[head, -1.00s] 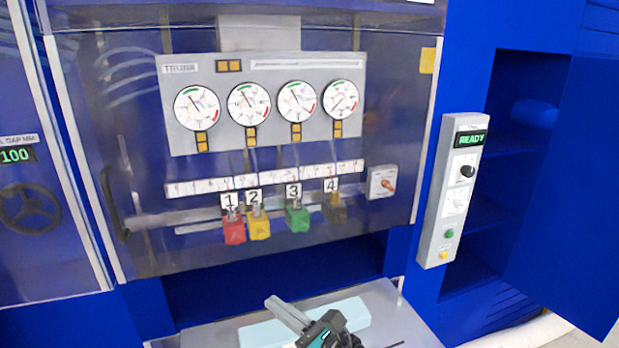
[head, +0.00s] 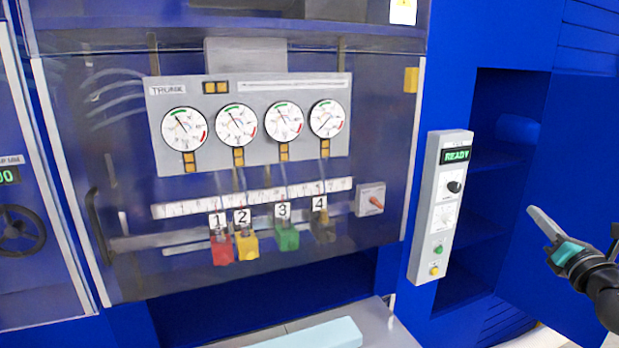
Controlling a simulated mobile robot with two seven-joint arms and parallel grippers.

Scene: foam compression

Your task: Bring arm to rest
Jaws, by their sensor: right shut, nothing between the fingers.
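My right gripper (head: 541,222) shows at the right of the head view, with its arm coming in from the right edge. Its grey fingers are together and hold nothing. It is in the air in front of the blue cabinet door, to the right of the control panel (head: 441,207), and appears apart from both. The panel's display reads READY. My left gripper is out of view.
A pale blue foam block (head: 318,335) lies on the grey tray (head: 378,325) at the bottom. Behind a clear cover are gauges (head: 235,126) and numbered red, yellow, green and dark blocks. An open blue cabinet (head: 500,150) stands at the right.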

